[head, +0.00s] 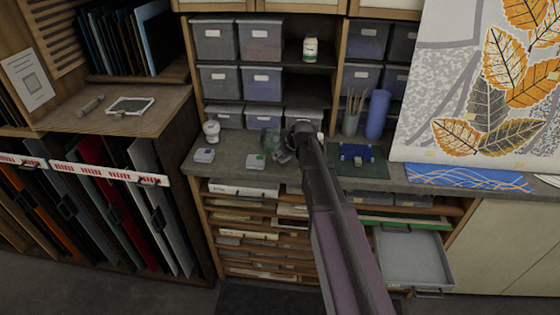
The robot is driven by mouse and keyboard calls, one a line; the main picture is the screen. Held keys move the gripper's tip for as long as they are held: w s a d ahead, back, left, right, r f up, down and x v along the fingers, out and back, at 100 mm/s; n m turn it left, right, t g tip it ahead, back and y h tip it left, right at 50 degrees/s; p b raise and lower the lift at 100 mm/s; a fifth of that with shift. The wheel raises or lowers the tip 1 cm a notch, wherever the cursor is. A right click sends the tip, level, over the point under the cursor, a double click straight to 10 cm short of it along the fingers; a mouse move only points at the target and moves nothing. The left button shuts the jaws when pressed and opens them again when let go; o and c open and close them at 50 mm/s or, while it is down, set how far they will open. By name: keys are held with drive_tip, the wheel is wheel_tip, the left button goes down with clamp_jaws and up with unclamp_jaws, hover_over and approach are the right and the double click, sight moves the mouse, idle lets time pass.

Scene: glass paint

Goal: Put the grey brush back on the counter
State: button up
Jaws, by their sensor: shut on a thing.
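The grey counter (228,166) runs below the shelves of bins. I cannot tell whether the held thing touches the counter.
A brush pot (350,122), a blue roll (377,114) and a dark mat (345,169) lie to the right. A drawer (413,262) stands open below.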

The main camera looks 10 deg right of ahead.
sight(280, 159)
drive_tip(key=shift+w, duration=0.15)
drive_tip(key=shift+w, duration=0.3)
drive_tip(key=shift+w+a+f+b, duration=0.1)
drive_tip(key=shift+w+f+b, duration=0.05)
drive_tip(key=shift+f+b, duration=0.4)
drive_tip(key=shift+w+a+f+b, duration=0.1)
drive_tip(key=shift+f+b, duration=1.2)
drive_tip(key=shift+f, duration=0.2)
drive_tip(key=o, duration=1.3)
drive_tip(key=shift+d+r, duration=0.1)
drive_tip(key=shift+c, duration=0.2)
drive_tip(key=shift+r, duration=0.2)
